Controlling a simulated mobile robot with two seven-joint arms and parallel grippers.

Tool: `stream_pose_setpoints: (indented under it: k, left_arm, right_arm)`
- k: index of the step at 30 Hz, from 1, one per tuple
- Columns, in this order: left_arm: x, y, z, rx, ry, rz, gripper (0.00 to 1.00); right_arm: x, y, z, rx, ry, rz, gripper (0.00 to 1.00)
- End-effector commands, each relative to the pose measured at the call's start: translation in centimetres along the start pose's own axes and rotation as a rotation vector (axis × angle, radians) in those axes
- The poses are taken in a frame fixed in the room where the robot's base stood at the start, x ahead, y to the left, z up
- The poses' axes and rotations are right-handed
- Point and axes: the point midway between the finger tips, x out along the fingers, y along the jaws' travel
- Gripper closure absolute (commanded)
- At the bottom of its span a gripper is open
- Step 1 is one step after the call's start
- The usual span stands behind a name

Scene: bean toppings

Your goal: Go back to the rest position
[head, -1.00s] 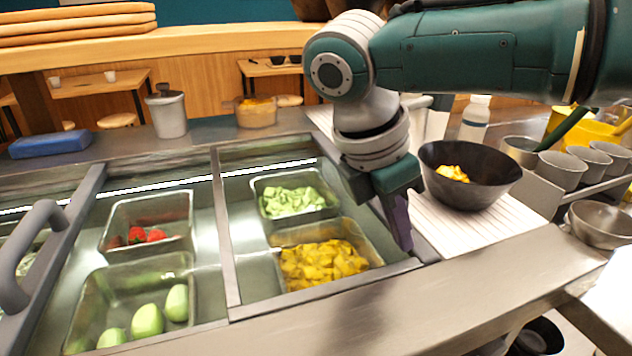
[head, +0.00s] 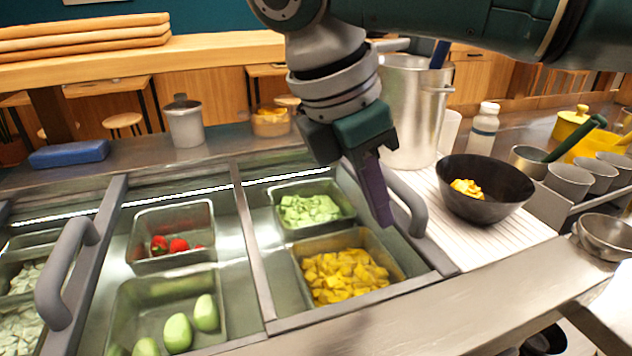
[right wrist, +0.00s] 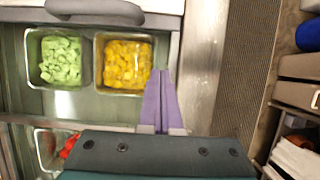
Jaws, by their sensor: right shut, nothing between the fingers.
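My right gripper (head: 380,190) comes down from the top of the head view and hangs above the front right part of the food counter. Its purple fingers are together and hold nothing; they also show in the right wrist view (right wrist: 160,98). It is just right of the pan of yellow cubes (head: 302,258), apart from the black bowl (head: 505,205), which has some yellow cubes in it. In the right wrist view the yellow cubes (right wrist: 127,65) lie left of the fingers. My left gripper does not show.
A pan of green cubes (head: 309,209) sits behind the yellow ones. Grey handles (head: 410,200) (head: 62,275) rise from the counter lids. A large steel pot (head: 405,125) and a white bottle (head: 484,128) stand behind the bowl. Grey cups (head: 568,182) stand at the right.

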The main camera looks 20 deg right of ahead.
Motion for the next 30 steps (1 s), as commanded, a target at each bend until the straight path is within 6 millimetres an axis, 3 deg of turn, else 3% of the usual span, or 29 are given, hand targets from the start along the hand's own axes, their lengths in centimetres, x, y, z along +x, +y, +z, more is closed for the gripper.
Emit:
stream_pose_setpoints:
  k: [4,7,12,16,20,30]
  left_arm:
    - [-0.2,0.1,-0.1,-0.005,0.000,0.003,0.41]
    - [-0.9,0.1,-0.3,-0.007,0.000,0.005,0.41]
    - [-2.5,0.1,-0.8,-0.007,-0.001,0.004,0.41]
    - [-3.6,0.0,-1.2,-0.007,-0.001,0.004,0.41]
    - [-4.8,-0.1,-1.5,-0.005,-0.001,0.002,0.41]
    - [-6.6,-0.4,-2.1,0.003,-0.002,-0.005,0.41]
  right_arm:
    - [-0.6,-0.6,-0.9,-0.004,0.023,0.000,1.00]
    - [-0.1,-2.1,-3.5,0.003,0.097,0.004,1.00]
    - [0.4,-7.0,-9.6,0.131,0.336,0.001,1.00]
    - [-0.2,-10.4,-11.9,0.346,0.511,-0.026,1.00]
    - [-0.6,-13.2,-11.3,0.629,0.625,-0.062,1.00]
    - [0.2,-18.7,-3.5,1.234,0.619,-0.069,1.00]
